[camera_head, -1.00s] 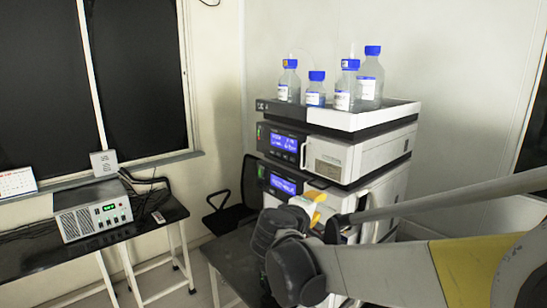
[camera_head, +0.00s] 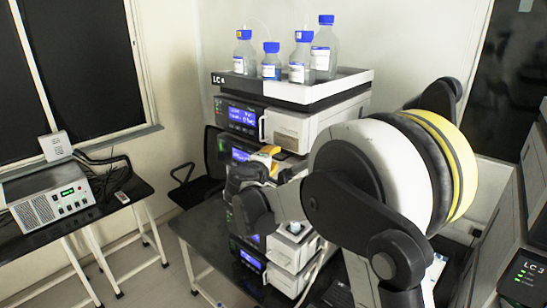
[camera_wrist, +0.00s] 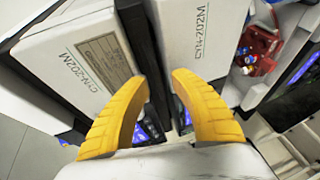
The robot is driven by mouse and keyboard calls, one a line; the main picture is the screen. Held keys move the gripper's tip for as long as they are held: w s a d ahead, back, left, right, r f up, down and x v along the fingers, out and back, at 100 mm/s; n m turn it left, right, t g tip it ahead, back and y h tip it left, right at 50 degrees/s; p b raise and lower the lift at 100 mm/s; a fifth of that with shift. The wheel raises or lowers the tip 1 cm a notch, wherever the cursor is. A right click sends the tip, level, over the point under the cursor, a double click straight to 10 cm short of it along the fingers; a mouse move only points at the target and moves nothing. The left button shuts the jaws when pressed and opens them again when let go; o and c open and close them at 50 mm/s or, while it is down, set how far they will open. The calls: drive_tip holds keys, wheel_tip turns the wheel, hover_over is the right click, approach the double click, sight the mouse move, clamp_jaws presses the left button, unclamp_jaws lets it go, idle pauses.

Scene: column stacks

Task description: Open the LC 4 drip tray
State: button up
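The instrument stack on the left (camera_head: 298,126) has a top tray (camera_head: 290,90) whose label seems to read LC 4, though it is small. Several blue-capped bottles stand in that tray. I cannot pick out a drip tray for certain, as my arm covers much of the lower modules. My gripper (camera_head: 265,158) is in front of the stack at middle height, its yellow fingers partly visible. In the wrist view, the two yellow fingers (camera_wrist: 160,78) are apart with nothing held between them. Beyond them are white module panels (camera_wrist: 85,58) marked CYN-202M and a dark strip.
A second instrument labelled LC 3 (camera_head: 525,272) stands at the lower right. A dark bench with a grey box (camera_head: 52,198) is at the left. A black chair (camera_head: 190,188) is behind. A red part (camera_wrist: 262,45) shows in the wrist view. Open floor lies between the benches.

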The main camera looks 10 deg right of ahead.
clamp_jaws()
drive_tip(key=s+a+b, duration=0.3)
drive_tip(key=s+a, duration=0.5)
drive_tip(key=a, duration=0.3)
drive_tip(key=shift+s+a, duration=0.3)
drive_tip(key=shift+a, duration=0.1)
unclamp_jaws()
drive_tip(key=v, duration=1.2)
